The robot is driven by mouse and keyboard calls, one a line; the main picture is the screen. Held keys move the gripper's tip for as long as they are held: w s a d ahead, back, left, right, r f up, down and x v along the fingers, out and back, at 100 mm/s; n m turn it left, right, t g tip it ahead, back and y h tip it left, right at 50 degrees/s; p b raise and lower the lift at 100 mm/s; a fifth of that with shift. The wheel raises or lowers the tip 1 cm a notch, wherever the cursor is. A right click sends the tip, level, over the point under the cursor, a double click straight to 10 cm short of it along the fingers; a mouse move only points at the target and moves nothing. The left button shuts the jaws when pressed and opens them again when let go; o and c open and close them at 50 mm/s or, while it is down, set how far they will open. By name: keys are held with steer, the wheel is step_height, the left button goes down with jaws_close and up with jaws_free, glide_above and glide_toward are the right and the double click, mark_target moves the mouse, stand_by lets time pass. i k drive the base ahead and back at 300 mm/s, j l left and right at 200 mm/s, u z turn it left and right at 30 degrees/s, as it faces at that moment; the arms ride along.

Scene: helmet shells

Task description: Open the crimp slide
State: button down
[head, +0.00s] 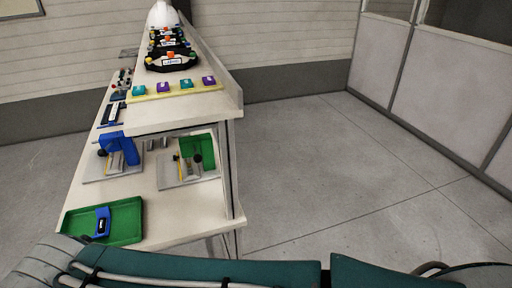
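No part is clearly recognisable as the crimp slide at this size. A blue upright fixture (124,146) stands on a pale plate on the lower bench surface at the left. A second fixture (190,165), with dark knobs and a yellow strip, sits to its right on another pale plate. A green panel (208,148) is behind that second fixture. I cannot tell which of them carries the slide, or whether it is open or shut. My gripper is not in view; only teal and grey parts of my own body cross the bottom edge.
A green tray (75,222) holding a blue item (103,221) is at the bench's near end. A raised shelf (180,112) carries a yellow strip (145,97) with coloured blocks, black harness-like parts (172,59) and a white helmet shell (162,14). The floor (330,180) to the right is clear.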

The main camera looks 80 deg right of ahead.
mark_target(183, 165)
steer(key=k+l+z, duration=0.15)
steer(key=l+z, duration=0.15)
steer(key=k+l+z, duration=0.15)
steer(key=l+z, duration=0.45)
steer(key=k+l+z, duration=0.1)
steer(key=l+z, duration=0.2)
steer(key=l, duration=0.2)
steer(key=i+l, duration=0.35)
steer(key=i, duration=0.2)
steer(key=l+z, duration=0.05)
